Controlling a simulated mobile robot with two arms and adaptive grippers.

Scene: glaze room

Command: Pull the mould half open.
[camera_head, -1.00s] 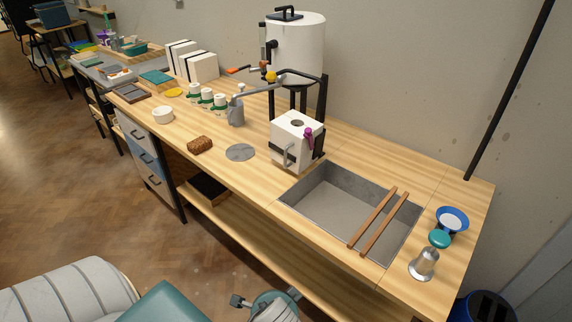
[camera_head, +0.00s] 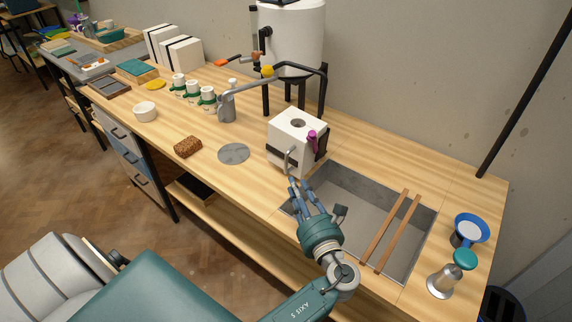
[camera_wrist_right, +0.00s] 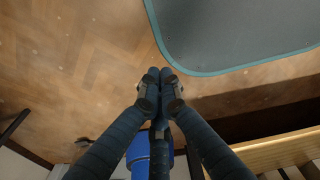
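The white block-shaped mould (camera_head: 283,139) stands on the worktop at the sink's back left corner, with a round hole in its top. A metal bar handle (camera_head: 288,161) is on its front face, and a purple knob (camera_head: 312,137) with a dark bracket is on its right side. The mould looks closed. My left gripper (camera_head: 314,198) is just below and in front of the handle, its fingers spread and pointing up at it. It appears empty; I cannot tell if a fingertip touches the handle. My right gripper (camera_wrist_right: 159,76) has its fingertips together, with nothing visible between them.
The sink (camera_head: 345,185) lies right of the mould, with two wooden slats (camera_head: 396,232) across it. A grey disc (camera_head: 233,153) and a brown sponge (camera_head: 188,147) lie to the left. A pitcher-like tap (camera_head: 227,106) and white urn (camera_head: 292,40) stand behind.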

